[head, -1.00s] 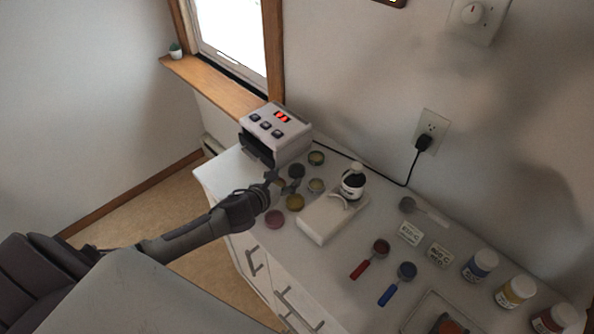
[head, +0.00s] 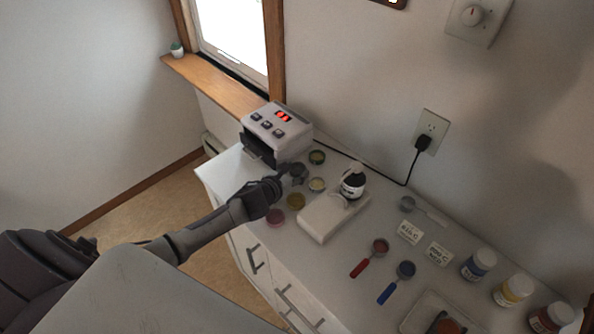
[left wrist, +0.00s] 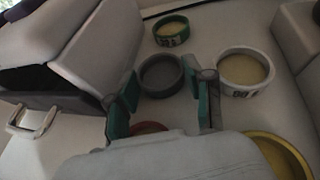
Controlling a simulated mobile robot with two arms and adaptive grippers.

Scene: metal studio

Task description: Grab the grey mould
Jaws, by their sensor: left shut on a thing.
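The grey mould (left wrist: 162,75) is a small round ring-like cup on the white cabinet top (head: 345,265), in front of the oven. In the left wrist view it sits between the two green-padded fingers of my left gripper (left wrist: 160,88), which is shut on it. In the head view the mould (head: 299,170) shows only partly at the tip of my left gripper (head: 285,176). Whether it is clear of the surface I cannot tell. My right gripper is not in view.
A small oven (head: 276,135) stands right behind. Close by are a green-rimmed mould (head: 317,157), a white one (head: 317,184), a yellow one (head: 296,201) and a pink one (head: 275,216).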

